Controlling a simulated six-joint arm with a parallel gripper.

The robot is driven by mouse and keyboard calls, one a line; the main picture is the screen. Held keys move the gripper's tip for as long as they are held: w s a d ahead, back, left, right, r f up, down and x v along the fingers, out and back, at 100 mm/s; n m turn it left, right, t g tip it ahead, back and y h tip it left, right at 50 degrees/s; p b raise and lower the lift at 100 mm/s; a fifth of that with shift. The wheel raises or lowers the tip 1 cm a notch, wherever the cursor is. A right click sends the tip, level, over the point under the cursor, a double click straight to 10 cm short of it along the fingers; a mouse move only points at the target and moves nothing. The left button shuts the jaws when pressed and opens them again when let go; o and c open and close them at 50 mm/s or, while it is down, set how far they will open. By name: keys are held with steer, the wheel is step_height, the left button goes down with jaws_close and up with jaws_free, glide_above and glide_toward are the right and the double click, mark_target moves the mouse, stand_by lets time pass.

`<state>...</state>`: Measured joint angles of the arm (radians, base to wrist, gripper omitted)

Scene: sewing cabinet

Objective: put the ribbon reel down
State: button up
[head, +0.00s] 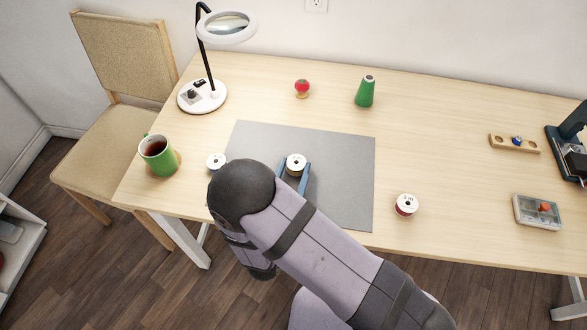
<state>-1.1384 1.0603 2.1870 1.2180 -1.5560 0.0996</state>
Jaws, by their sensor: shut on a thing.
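A ribbon reel (296,161) with a white top flange is between the two blue fingers of my gripper (297,172), over the grey mat (345,180). My gripper is shut on this reel. My arm hides the reel's lower front and part of the mat. I cannot tell whether the reel touches the mat or hangs just above it. Another white-topped reel (216,161) stands at the mat's left edge. A third reel, with red ribbon (406,205), stands on the table right of the mat.
A green mug (158,155) stands at the left, below a magnifier lamp (203,95). A tomato pincushion (302,86) and a green thread cone (365,92) stand behind the mat. A compartment box (537,212) and a wooden holder (514,143) are at the right. The mat's right part is clear.

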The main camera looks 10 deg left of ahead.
steer(key=shift+f, duration=0.1)
steer(key=shift+f, duration=0.15)
steer(key=o, duration=1)
steer(key=shift+r, duration=0.25)
steer(key=s, duration=0.3)
steer(key=s+b, duration=0.1)
steer(key=s, duration=0.3)
steer(key=s+a, duration=0.1)
steer(key=s, duration=0.2)
steer(key=shift+s+r+b, duration=0.25)
steer(key=shift+s+b, duration=0.05)
steer(key=shift+s, duration=0.1)
steer(key=shift+o, duration=0.5)
steer(key=shift+s, duration=0.55)
